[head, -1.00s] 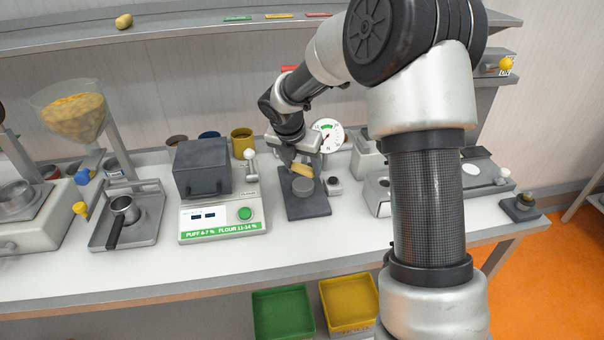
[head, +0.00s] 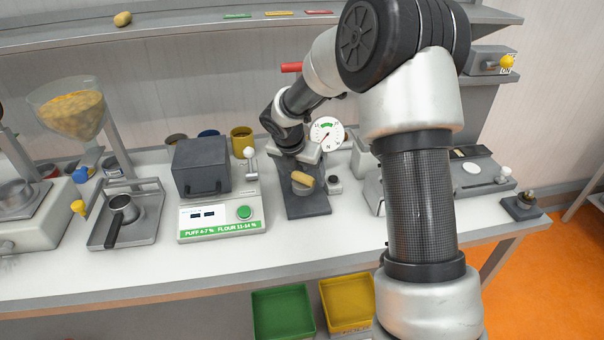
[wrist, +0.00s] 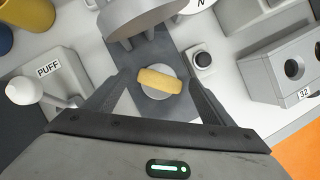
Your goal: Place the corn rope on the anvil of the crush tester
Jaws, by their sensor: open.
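The corn rope (head: 303,180), a short yellow-tan piece, lies on the round grey anvil (head: 301,190) of the crush tester. In the wrist view the corn rope (wrist: 161,81) lies across the anvil (wrist: 160,93) and overhangs its rim at both ends. My gripper (wrist: 152,85) is open, with one dark finger on each side of the anvil and space between fingers and rope. In the head view the gripper is partly hidden behind the wrist and the tester. The tester's dark base (head: 306,208) and round dial (head: 327,133) are visible.
A moisture meter (head: 217,217) with a green button stands left of the tester. A small black button box (head: 333,184) sits right of the anvil. Green (head: 283,314) and yellow (head: 347,302) bins are below the bench. Yellow and blue cups stand behind.

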